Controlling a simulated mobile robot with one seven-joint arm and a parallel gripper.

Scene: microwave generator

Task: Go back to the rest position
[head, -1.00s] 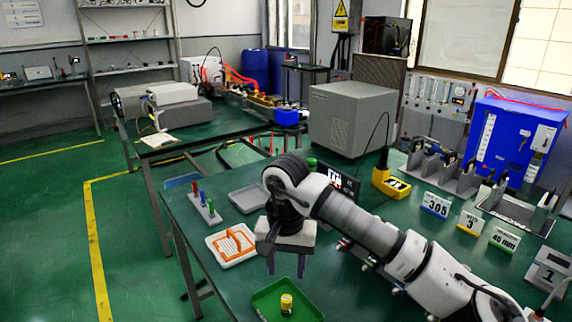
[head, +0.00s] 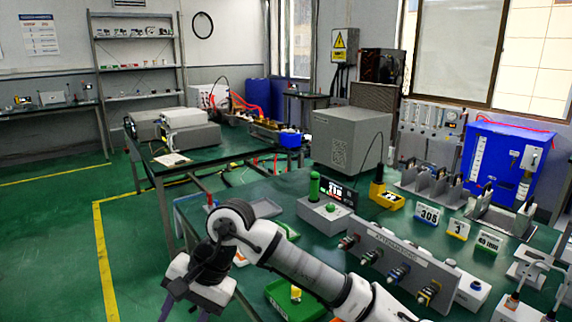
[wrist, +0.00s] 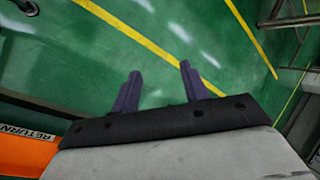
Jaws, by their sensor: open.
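My gripper (head: 185,313) is at the lower left of the head view, past the left edge of the work table (head: 395,222). It points down over the green floor. In the wrist view my gripper (wrist: 159,70) has its two dark fingers apart, with only floor and yellow lines between and beyond them. Nothing is held. My arm reaches in from the lower right and covers part of the table and of a green tray (head: 280,290). A small yellow item (head: 296,293) shows at the tray.
A grey panel with several connectors (head: 395,262) stands right of my arm. In the wrist view an orange surface (wrist: 25,155) with a "RETURN" label lies at lower left. Open floor (head: 50,240) extends left.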

